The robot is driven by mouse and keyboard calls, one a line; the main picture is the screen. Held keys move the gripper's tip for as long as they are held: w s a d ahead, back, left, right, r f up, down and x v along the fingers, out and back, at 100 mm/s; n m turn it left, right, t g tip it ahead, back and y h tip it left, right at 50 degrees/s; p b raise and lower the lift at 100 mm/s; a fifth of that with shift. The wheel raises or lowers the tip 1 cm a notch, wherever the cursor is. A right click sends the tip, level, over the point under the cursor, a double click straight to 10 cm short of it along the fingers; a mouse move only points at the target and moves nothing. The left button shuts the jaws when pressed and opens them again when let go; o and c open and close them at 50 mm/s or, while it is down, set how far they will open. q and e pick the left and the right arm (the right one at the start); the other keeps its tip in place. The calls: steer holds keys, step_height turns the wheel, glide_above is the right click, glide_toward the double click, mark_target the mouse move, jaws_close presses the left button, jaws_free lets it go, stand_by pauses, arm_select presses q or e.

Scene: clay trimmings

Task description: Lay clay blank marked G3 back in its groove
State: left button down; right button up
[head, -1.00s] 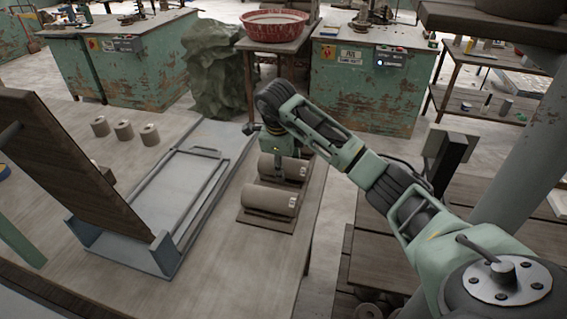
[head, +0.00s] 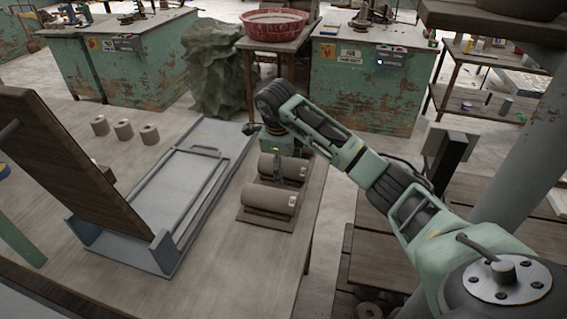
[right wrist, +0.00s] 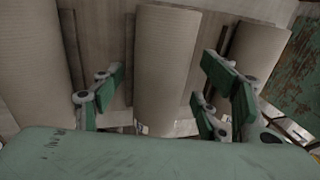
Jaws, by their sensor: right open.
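A small label shows at the middle blank's lower end, unreadable. My left gripper is not in view.
A grey metal frame (head: 166,262) with a tilted dark wooden board (head: 75,160) stands left of the blanks. Several short clay cylinders (head: 124,130) stand at the far left. The table's right edge is close to the blanks; bare tabletop (head: 255,265) lies in front.

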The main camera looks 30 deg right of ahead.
step_height(320, 180, up, 10)
steer(key=shift+r, duration=0.1)
stand_by(0.4)
stand_by(0.5)
